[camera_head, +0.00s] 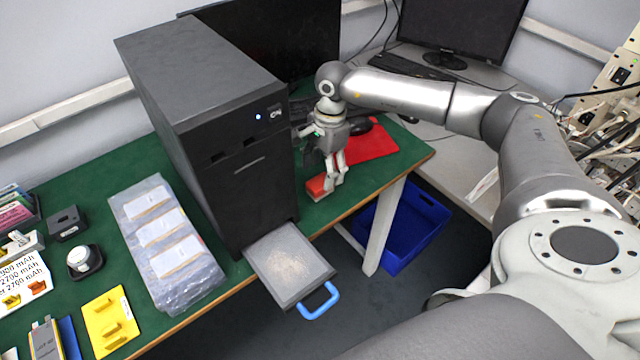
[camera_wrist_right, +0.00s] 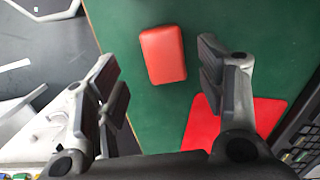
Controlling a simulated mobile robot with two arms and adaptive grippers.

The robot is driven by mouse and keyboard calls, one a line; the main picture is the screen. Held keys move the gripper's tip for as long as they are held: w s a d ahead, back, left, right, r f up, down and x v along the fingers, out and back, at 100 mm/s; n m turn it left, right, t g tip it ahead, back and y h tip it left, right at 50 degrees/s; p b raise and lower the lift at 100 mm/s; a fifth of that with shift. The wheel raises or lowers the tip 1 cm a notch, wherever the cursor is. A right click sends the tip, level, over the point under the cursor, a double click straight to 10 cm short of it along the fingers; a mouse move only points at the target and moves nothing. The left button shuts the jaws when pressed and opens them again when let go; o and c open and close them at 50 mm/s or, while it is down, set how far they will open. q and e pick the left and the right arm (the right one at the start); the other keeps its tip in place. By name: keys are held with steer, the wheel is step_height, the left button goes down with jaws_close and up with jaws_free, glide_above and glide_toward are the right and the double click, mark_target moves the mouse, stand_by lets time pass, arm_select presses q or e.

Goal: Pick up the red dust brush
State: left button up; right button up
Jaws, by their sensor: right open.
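The red dust brush (camera_head: 317,187) shows as a small red block on the green table, near its front edge. In the right wrist view the brush (camera_wrist_right: 162,55) lies flat, with its rounded red top facing the camera. My right gripper (camera_head: 334,178) is pointed down at the brush, its fingers spread. In the wrist view the fingers of the right gripper (camera_wrist_right: 163,82) stand to either side of the brush's line, with nothing between them that they grip. The head view does not clearly show whether the fingers touch the brush. My left gripper is not in view.
A red mat (camera_head: 368,142) lies just behind the gripper. The black tester cabinet (camera_head: 215,120) stands close on the left, its tray (camera_head: 290,262) pulled out with a blue handle. A blue bin (camera_head: 412,235) is on the floor. Pouch cells (camera_head: 160,228) lie further left.

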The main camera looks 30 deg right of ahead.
mark_target(320, 181)
steer(key=shift+w+a+f, duration=0.1)
steer(key=shift+f, duration=0.3)
step_height(320, 181, down, 5)
steer(key=shift+w+r+p, duration=0.1)
steer(key=shift+r+p, duration=0.1)
steer(key=shift+p, duration=0.6)
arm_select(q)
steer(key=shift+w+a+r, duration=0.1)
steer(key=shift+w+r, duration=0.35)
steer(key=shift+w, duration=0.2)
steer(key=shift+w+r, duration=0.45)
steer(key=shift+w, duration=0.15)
arm_select(e)
steer(key=shift+a, duration=0.1)
steer(key=c, duration=1.1)
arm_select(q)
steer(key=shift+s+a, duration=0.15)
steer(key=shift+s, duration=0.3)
arm_select(e)
steer(key=shift+r, duration=0.1)
arm_select(q)
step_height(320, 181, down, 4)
steer(key=b, duration=0.3)
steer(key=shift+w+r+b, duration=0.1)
steer(key=shift+b, duration=0.3)
arm_select(e)
step_height(320, 181, up, 28)
steer(key=shift+f, duration=0.1)
